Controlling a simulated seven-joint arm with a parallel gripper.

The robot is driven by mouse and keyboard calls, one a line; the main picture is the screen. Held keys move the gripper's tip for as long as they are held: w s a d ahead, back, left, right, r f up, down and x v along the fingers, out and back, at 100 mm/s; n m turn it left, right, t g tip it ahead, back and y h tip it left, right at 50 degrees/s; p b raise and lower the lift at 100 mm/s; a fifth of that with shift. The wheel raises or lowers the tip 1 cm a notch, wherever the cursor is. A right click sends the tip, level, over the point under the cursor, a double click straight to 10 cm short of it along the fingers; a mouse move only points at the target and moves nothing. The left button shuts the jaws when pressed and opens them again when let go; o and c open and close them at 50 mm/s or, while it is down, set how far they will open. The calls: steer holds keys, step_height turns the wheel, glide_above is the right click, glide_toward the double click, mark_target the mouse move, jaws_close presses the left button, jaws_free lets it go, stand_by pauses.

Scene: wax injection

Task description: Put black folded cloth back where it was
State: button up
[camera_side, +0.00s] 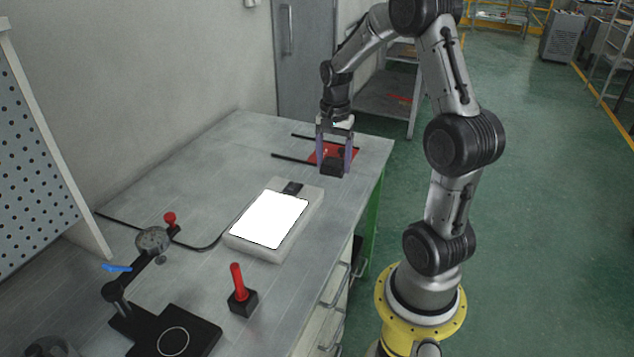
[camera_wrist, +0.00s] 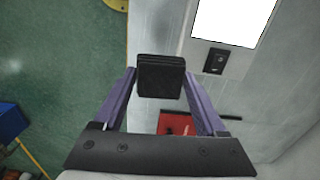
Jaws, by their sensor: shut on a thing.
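The black folded cloth (camera_side: 333,168) is a small dark block between the fingertips of my gripper (camera_side: 334,165). In the wrist view the cloth (camera_wrist: 160,76) shows layered folds and sits between the two purple fingers of my gripper (camera_wrist: 160,80), which are shut on it. In the side view the cloth is over the far right part of the table, in front of a red mat (camera_side: 322,151). The red mat also shows in the wrist view (camera_wrist: 174,124), partly hidden behind my gripper. I cannot tell whether the cloth touches the table.
A white light panel (camera_side: 270,219) lies mid-table. Nearer are a red-handled tool in a black block (camera_side: 242,300), a dial gauge stand (camera_side: 152,240) and a black base plate (camera_side: 180,336). Two dark rods (camera_side: 293,158) lie by the red mat. The table's right edge is close to the cloth.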

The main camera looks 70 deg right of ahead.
steer(key=shift+s+d, duration=0.45)
steer(key=shift+d, duration=0.05)
steer(key=shift+d+f+m, duration=0.1)
steer(key=shift+d+m, duration=0.2)
steer(key=w+d+f, duration=0.4)
steer(key=w+d, duration=0.2)
glide_above(318, 181)
step_height(318, 181, down, 6)
steer(key=shift+a+r, duration=0.15)
steer(key=shift+r, duration=0.05)
steer(key=shift+f, duration=1.6)
steer(key=o, duration=1.2)
steer(key=shift+f, duration=0.15)
steer(key=shift+o, duration=0.2)
